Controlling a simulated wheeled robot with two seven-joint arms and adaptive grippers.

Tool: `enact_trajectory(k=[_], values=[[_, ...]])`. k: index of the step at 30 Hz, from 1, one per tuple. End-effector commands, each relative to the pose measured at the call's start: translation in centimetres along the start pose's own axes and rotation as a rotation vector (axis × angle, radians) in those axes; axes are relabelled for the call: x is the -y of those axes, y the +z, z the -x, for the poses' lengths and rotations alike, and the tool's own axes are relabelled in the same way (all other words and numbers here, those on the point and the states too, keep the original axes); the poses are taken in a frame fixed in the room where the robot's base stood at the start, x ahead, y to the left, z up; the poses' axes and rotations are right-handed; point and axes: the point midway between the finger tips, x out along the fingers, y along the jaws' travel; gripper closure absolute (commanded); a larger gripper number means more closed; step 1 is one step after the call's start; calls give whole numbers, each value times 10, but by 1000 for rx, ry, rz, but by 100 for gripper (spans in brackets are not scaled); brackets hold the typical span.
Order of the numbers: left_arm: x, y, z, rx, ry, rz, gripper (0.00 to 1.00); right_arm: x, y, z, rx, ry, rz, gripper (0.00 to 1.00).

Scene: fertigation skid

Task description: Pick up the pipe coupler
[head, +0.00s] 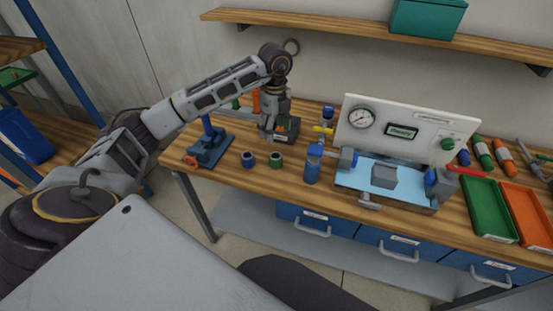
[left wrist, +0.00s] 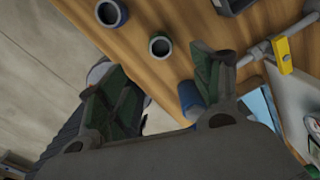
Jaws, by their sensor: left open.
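Two short ring-shaped pieces stand on the wooden bench, a blue one (head: 248,160) and a green one (head: 276,161); I cannot tell which is the pipe coupler. In the left wrist view, the blue ring (left wrist: 111,13) is at the top and the green ring (left wrist: 160,46) lies beyond the gap between the fingers. My left gripper (head: 271,137) hangs above the bench, just behind the green ring in the head view. Its green-padded fingers (left wrist: 165,66) are apart, with nothing between them. My right gripper is not in view.
A blue cylinder (head: 313,165) stands right of the rings, and a blue vise-like stand (head: 208,146) stands left. A gauge panel (head: 408,127) stands behind a blue-floored tray (head: 384,196). Green (head: 487,209) and orange (head: 530,216) trays lie at right. A shelf (head: 370,38) hangs above.

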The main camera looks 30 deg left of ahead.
Motion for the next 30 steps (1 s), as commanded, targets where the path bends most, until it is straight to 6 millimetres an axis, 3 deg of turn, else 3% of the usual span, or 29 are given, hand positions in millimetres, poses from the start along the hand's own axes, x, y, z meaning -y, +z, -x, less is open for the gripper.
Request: enact_trajectory(k=[8,24,30], values=[[0,0,-6,0,1,0,35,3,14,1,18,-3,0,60],[0,-1,-71,-1,1,0,35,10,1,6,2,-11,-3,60],[0,0,-85,-2,0,0,35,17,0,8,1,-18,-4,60]])
